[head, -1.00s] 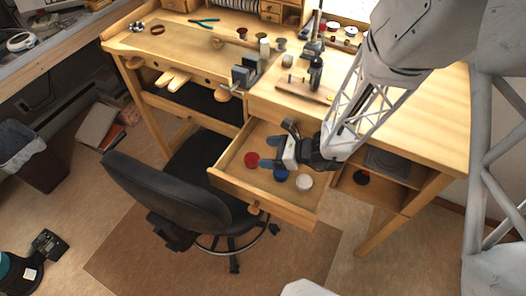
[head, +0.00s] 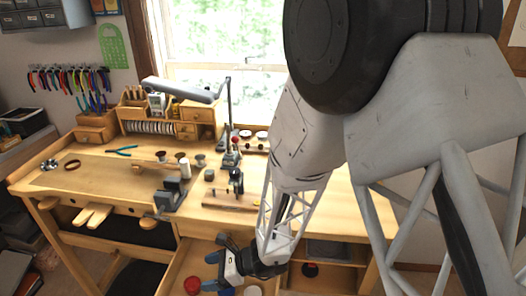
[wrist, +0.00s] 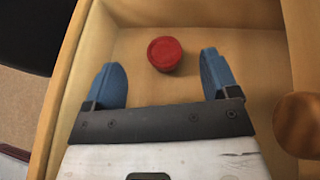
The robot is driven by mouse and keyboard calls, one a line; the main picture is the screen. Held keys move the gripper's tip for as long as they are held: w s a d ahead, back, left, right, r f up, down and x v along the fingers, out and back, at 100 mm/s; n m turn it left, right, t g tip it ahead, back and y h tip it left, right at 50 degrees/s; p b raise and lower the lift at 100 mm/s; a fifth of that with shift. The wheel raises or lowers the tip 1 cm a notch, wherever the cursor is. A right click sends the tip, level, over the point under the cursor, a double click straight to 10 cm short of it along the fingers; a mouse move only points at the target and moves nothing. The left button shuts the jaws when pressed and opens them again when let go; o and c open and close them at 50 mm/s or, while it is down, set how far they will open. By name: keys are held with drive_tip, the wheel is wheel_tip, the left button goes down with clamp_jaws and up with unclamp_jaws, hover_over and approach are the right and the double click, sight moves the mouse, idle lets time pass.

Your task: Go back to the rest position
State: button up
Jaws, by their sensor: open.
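My gripper (head: 212,271) is over the open drawer (head: 172,279) of the wooden workbench, at the bottom of the head view. In the wrist view its two blue fingers (wrist: 162,85) are spread wide with nothing between them. A red round object (wrist: 165,53) lies on the drawer floor just beyond the fingertips, apart from them; it also shows in the head view (head: 192,285). A blue round object (head: 225,291) and a white one (head: 253,291) lie in the drawer, partly cut off by the picture's lower edge.
The bench top (head: 110,178) holds a vise (head: 171,194), a small tool stand (head: 236,182), green pliers (head: 121,151) and a lamp (head: 180,89). Shelves sit under the bench at right. Drawer walls (wrist: 60,95) surround my gripper closely in the wrist view.

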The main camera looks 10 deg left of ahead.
drive_tip(key=s+d+r+n+h, duration=0.1)
drive_tip(key=d+r+n+h, duration=0.2)
drive_tip(key=d+r+n, duration=0.35)
drive_tip(key=s+d+r+n+h, duration=0.2)
drive_tip(key=d+r+n, duration=0.1)
drive_tip(key=d+r, duration=0.7)
drive_tip(key=s+d+r+n+t+h, duration=0.2)
drive_tip(key=d+r, duration=0.4)
drive_tip(key=d, duration=0.6)
drive_tip(key=s+d+r+n+t+h, duration=0.3)
drive_tip(key=s+d+r+h, duration=0.3)
drive_tip(key=d, duration=0.6)
drive_tip(key=shift+s+r+n+h, duration=0.15)
drive_tip(key=shift+r+n+h, duration=0.15)
drive_tip(key=shift+r+n, duration=0.4)
